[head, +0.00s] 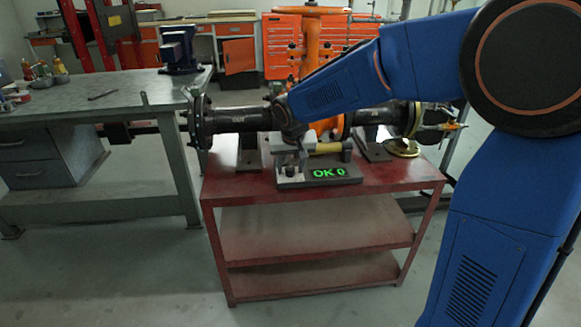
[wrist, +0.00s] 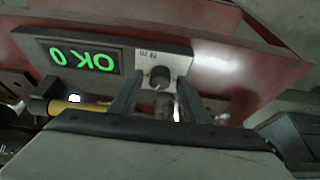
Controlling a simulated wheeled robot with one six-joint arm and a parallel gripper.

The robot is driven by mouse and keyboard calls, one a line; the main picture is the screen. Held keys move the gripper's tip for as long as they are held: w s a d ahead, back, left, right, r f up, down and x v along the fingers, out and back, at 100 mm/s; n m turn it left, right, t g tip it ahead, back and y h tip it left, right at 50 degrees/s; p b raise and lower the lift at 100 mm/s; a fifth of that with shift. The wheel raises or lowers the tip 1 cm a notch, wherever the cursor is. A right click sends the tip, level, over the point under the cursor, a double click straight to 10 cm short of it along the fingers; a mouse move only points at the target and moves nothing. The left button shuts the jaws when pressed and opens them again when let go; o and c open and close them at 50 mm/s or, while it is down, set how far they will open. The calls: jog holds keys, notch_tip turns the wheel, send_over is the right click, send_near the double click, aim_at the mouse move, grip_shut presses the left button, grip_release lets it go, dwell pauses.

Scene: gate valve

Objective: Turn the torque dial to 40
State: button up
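The torque dial (wrist: 160,76) is a small dark round knob on a light panel, beside a display (wrist: 82,61) that shows green "OK 0", upside down in the wrist view. In the head view the display (head: 328,172) reads "OK 0" upright, on the tester at the front of the red cart. My gripper (wrist: 160,88) is open, its two dark fingers spread on either side of the dial with gaps visible. In the head view my gripper (head: 290,156) points down over the left part of the tester; the dial is hard to make out there.
A yellow cylindrical part (head: 328,147) lies just behind the display, and it shows in the wrist view (wrist: 72,106). A dark flanged pipe (head: 236,120) runs across the back of the red cart (head: 390,178). A workbench (head: 90,112) stands at the left.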

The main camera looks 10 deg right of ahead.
jog(key=c, duration=1)
jog(key=shift+o, duration=0.2)
jog(key=shift+n, duration=0.3)
jog(key=n+y, duration=0.1)
jog(key=n, duration=0.2)
jog(key=shift+d, duration=0.2)
jog(key=shift+w+n+g+y, duration=0.1)
jog(key=shift+n+g+y, duration=0.25)
jog(key=shift+n, duration=0.85)
jog(key=shift+n+g+y, duration=0.15)
jog(key=shift+n+y, duration=0.4)
jog(key=shift+n, duration=0.95)
jog(key=o, duration=1)
jog(key=shift+d, duration=0.1)
jog(key=shift+o, duration=0.2)
